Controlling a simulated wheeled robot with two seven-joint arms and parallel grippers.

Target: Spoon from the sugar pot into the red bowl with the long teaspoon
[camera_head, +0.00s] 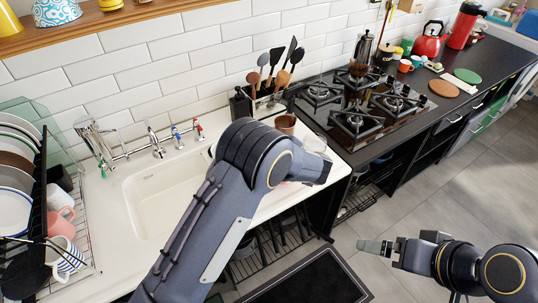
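My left arm reaches across the sink, and its wrist ends over the worktop just left of the hob. The fingers of my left gripper are hidden behind the arm. My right gripper (376,247) is over the floor at lower right, pointing left; it is seen side-on, so its opening cannot be told. A small brown pot (286,124) stands on the worktop beyond my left wrist; whether it is the sugar pot I cannot tell. A pale, clear vessel (313,142) is beside it, partly covered by the arm. I cannot make out a red bowl or a long teaspoon.
A utensil holder (265,103) stands at the wall. The sink (160,195) and a full dish rack (75,225) are left. A red kettle (431,41) is at far right.

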